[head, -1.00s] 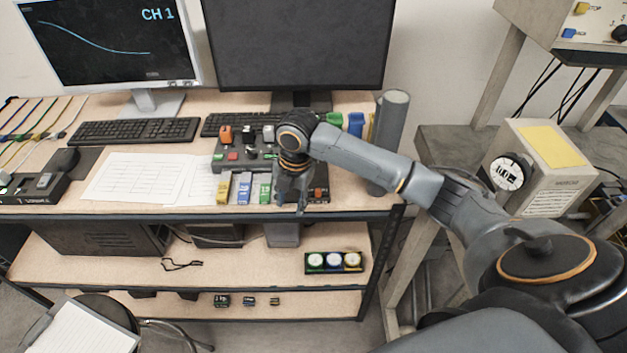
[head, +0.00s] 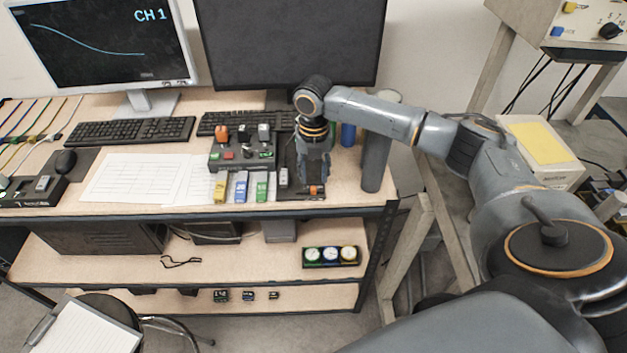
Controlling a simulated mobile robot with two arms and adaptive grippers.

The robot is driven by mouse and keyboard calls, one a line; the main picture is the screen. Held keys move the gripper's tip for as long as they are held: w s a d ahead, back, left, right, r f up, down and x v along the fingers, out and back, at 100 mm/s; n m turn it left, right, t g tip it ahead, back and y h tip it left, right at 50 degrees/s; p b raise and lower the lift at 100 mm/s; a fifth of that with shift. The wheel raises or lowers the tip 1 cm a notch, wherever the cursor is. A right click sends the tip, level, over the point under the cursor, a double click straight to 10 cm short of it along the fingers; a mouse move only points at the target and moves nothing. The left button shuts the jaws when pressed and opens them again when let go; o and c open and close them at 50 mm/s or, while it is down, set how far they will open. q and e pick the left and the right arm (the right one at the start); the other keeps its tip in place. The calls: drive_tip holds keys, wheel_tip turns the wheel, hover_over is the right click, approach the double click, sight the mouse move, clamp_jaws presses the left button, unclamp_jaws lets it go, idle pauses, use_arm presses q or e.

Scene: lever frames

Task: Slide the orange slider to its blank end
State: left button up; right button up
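The orange slider (head: 315,190) sits low on the right side of a dark panel (head: 296,195) at the front edge of the bench. A light grey slider (head: 283,178) stands to its left on the same panel. My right gripper (head: 314,180) points down over the panel, just behind the orange slider in the picture. I cannot tell whether it touches the slider, and its fingers are too small and dark to tell open from shut. It hides the slider's track behind the orange piece. Any blank end mark is not readable. My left gripper is not in view.
A control box (head: 243,152) with an orange-topped lever stands left of the panel, with yellow, blue and green blocks (head: 241,187) in front. A grey cylinder (head: 376,155) stands close to the right of my gripper. Papers (head: 130,178) lie further left.

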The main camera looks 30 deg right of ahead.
sight(313, 188)
drive_tip(key=shift+f+p, duration=0.35)
drive_tip(key=shift+f, duration=2.05)
clamp_jaws()
